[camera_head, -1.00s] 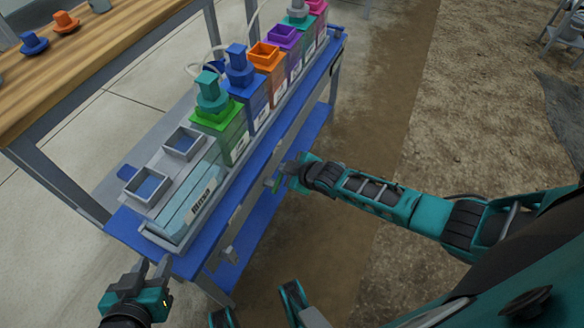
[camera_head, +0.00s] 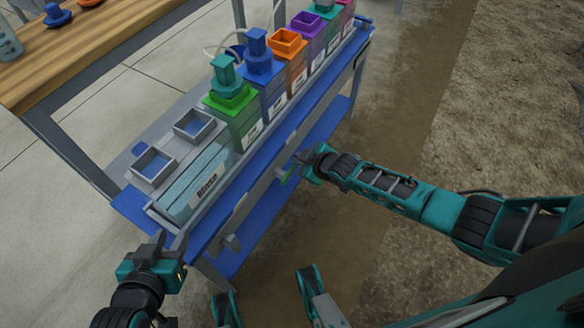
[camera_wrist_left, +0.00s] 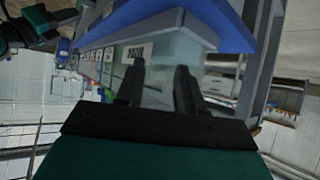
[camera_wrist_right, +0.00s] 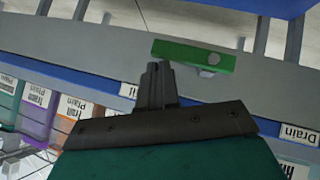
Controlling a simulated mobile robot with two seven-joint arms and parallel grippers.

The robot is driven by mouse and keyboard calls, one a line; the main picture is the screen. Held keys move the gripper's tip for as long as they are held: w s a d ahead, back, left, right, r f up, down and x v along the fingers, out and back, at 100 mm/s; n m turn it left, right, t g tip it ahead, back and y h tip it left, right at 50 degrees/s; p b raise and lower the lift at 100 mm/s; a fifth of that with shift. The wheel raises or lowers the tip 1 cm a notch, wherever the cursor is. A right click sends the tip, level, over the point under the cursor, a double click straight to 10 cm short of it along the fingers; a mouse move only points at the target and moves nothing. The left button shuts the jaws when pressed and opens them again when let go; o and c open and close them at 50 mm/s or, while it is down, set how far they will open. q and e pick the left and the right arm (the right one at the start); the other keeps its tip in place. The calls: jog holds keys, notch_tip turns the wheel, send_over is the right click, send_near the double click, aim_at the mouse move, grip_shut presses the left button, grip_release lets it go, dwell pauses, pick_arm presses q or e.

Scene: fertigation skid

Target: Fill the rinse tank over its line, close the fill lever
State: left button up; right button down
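The rinse tank (camera_head: 207,182) is a clear, pale blue-tinted box labelled "Rinse" at the near end of the blue skid. Its line and liquid level are too small to tell. A green lever (camera_head: 287,175) is on the skid's front side; it also shows in the right wrist view (camera_wrist_right: 200,56), lying roughly crosswise near a partly hidden label ending in "ll". My right gripper (camera_head: 303,163) is at this lever, its fingers together (camera_wrist_right: 157,70) and apparently empty. My left gripper (camera_head: 167,246) is open and empty off the skid's near corner, its fingers apart (camera_wrist_left: 158,75) below the blue edge.
Several coloured tanks (camera_head: 262,85) with caps stand in a row behind the rinse tank. A "Drain" label (camera_wrist_right: 299,133) is on the front rail. Two open grey square-rimmed openings (camera_head: 153,164) are beside the rinse tank. A wooden table (camera_head: 100,45) stands at the back left. The floor right of the skid is clear.

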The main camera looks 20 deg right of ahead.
jog(key=shift+d, duration=0.2)
dwell(0.3)
